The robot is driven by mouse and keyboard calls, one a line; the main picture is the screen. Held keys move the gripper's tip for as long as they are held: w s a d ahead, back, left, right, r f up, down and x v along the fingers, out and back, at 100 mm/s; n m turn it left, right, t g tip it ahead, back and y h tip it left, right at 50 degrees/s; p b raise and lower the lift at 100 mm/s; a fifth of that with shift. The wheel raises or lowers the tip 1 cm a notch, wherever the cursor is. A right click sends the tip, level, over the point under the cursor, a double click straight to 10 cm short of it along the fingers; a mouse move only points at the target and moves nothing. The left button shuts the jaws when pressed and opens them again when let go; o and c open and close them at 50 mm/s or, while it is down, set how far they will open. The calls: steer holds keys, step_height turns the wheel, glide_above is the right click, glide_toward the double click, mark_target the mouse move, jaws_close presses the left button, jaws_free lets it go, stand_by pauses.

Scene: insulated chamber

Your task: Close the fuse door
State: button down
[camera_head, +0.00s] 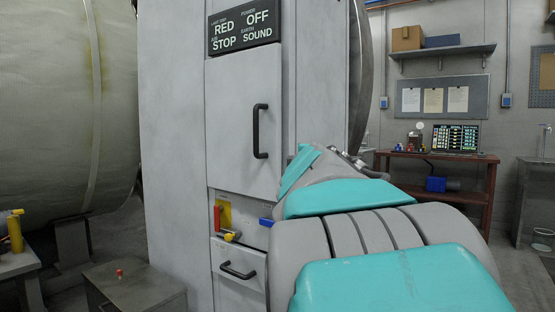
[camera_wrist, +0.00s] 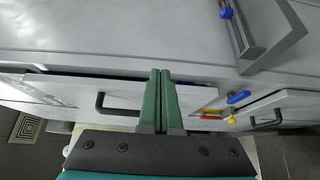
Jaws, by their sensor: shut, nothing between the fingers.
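The fuse door is most likely the tall grey door (camera_head: 230,120) with a black bar handle (camera_head: 260,131), on the front of the grey cabinet. In the wrist view the door (camera_wrist: 65,92) and its handle (camera_wrist: 118,108) show left of my fingers. A dark gap runs along its handle-side edge, so it looks slightly ajar. My gripper (camera_wrist: 162,75) has its two green fingers together and empty. The tips overlap the door's handle-side edge in the picture; I cannot tell whether they touch it. In the head view my arm hides the gripper.
Below the door are a red lever (camera_head: 217,218), a yellow plate (camera_head: 224,212) and a blue part (camera_head: 266,222). A lower panel (camera_head: 238,287) has its own black handle. A grey frame (camera_wrist: 268,40) sticks out in the wrist view. A low box (camera_head: 130,290) stands front left.

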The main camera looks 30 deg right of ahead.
mark_target(275, 152)
step_height(275, 152, up, 7)
steer(key=s+d+m+g+h+b, duration=0.2)
steer(key=m+g+h, duration=0.2)
steer(key=h, duration=0.1)
steer(key=w+a+r+m+g+h, duration=0.2)
steer(key=a+g, duration=0.1)
steer(key=a, duration=0.2)
steer(key=w+a+f+m+g+b, duration=0.1)
steer(key=w+a+f, duration=0.25)
steer(key=a, duration=0.35)
steer(key=w+a+f+g+b, duration=0.1)
steer(key=w+a+f+b, duration=0.15)
steer(key=a+f, duration=0.35)
steer(key=x, duration=0.4)
steer(key=p+x, duration=0.1)
steer(key=x, duration=0.3)
steer(key=r+x, duration=0.1)
steer(key=x, duration=0.4)
steer(key=shift+w+a, duration=0.2)
steer(key=shift+w, duration=0.1)
steer(key=shift+d, duration=0.2)
